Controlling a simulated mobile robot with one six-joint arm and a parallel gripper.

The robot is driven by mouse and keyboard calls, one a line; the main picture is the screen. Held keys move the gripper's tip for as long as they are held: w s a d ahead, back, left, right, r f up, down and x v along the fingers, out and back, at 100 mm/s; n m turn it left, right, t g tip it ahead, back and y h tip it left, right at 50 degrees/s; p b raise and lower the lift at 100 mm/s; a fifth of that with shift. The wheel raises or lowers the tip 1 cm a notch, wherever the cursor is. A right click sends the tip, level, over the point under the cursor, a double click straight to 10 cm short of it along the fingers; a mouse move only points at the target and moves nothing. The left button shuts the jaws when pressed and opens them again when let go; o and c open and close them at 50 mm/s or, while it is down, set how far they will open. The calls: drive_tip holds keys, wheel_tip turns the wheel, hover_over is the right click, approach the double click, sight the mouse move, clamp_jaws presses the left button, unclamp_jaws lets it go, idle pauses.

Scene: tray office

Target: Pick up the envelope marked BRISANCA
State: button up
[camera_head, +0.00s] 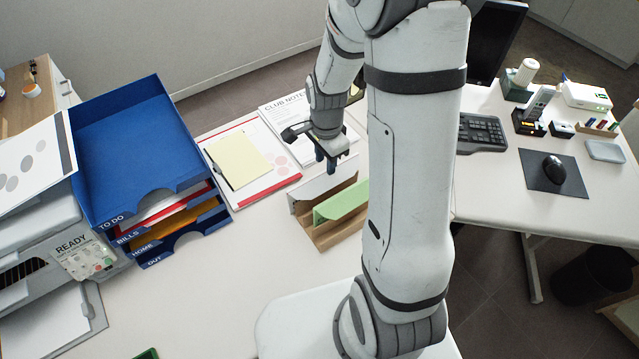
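A wooden letter holder (322,239) stands on the white desk just left of my arm. A white envelope (312,187) stands at its back and a green envelope (340,203) stands in front of it. No name can be read on either, so I cannot tell which, if any, is marked BRISANCA. My gripper (327,166) points down at the top edge of the white envelope, with dark blue fingertips. I cannot tell whether it touches the envelope or how far its fingers are apart. My arm hides the right end of the holder.
Blue stacked trays (135,150) stand at left beside a printer (35,235). A red-edged folder with a yellow sheet (238,161) and a "CLUB NOTE" paper (278,112) lie behind the holder. A second desk (480,185) at right holds a keyboard and mouse.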

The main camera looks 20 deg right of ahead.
sight(324, 173)
drive_tip(key=shift+s+a+f, duration=0.1)
drive_tip(key=shift+f, duration=1.8)
drive_tip(key=shift+c, duration=0.4)
clamp_jaws()
